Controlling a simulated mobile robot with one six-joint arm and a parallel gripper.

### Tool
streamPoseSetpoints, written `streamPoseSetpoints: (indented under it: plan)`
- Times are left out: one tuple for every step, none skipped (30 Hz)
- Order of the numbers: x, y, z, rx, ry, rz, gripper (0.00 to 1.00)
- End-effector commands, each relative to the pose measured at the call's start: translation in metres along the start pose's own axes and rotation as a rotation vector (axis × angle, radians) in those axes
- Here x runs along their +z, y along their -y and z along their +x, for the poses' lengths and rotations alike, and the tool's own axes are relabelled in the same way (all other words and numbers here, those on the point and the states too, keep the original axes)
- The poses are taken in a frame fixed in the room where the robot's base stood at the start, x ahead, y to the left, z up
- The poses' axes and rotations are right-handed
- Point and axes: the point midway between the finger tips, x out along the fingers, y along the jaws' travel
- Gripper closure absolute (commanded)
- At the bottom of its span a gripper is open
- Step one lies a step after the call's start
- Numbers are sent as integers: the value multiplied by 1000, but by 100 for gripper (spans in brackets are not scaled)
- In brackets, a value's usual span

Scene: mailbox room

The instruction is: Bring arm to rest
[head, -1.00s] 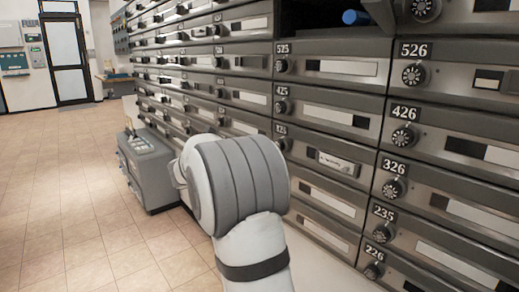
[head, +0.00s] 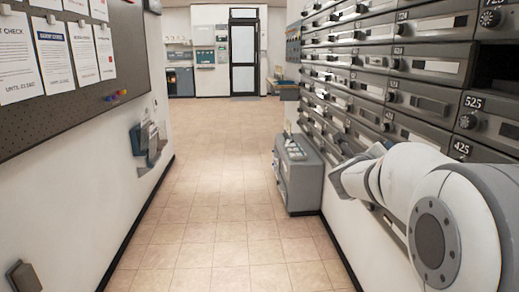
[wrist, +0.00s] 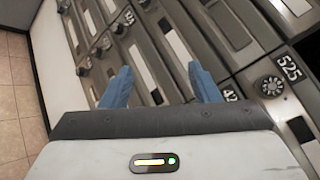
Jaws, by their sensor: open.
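My gripper (wrist: 160,85) shows in the wrist view with its two blue fingers spread apart. It is open, and nothing is between the fingers. The grey mailbox wall (wrist: 145,60) lies beyond the fingertips; I cannot tell how close it is. In the head view my arm (head: 425,205) is at the lower right, bent beside the mailbox wall (head: 430,105). The gripper itself is hidden behind the arm there.
A grey cabinet (head: 298,178) stands on the floor against the mailbox wall. A notice board (head: 75,75) hangs on the left wall. The tiled aisle (head: 210,215) is clear up to the glass door (head: 243,58).

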Motion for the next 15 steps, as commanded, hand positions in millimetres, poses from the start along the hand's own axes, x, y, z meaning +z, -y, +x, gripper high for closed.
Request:
streamPoseSetpoints:
  plan:
    - [29,16,-16,74,64,-109,44]
    - [39,16,-25,120,105,-183,44]
    - [51,16,-38,179,160,-284,44]
    - [59,14,-48,224,202,-360,44]
    - [66,14,-60,265,245,-438,44]
    - [74,13,-75,318,303,-543,44]
    - [79,12,-87,359,347,-621,44]
    - [82,11,-100,396,392,-701,44]
    - [86,10,-118,446,454,-808,44]
    - [87,10,-132,483,500,-889,44]
    - [88,10,-146,517,547,-968,44]
    - [86,11,-164,564,611,-1076,44]
    - [84,12,-178,599,659,-1157,44]
    - [81,14,-192,632,708,-1236,44]
    - [75,17,-211,677,774,-1342,44]
